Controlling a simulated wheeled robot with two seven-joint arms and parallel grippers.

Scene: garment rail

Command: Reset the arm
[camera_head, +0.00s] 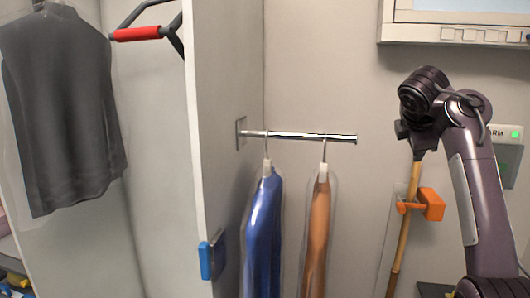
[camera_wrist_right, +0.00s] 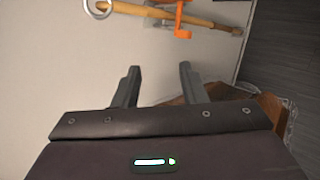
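My right arm (camera_head: 480,190) comes up from the lower right in the head view and bends at the top, with its wrist end in front of the wall. The right gripper's fingers are hard to make out there. In the right wrist view my right gripper (camera_wrist_right: 158,85) has its two dark fingers apart, with nothing between them. My left arm and left gripper are not in view.
A metal rail (camera_head: 300,135) holds a blue garment (camera_head: 263,235) and a brown garment (camera_head: 317,235) in clear covers. A dark garment (camera_head: 65,110) hangs at the left. A wooden pole (camera_head: 402,240) stands by an orange holder (camera_head: 432,204), close to my right arm.

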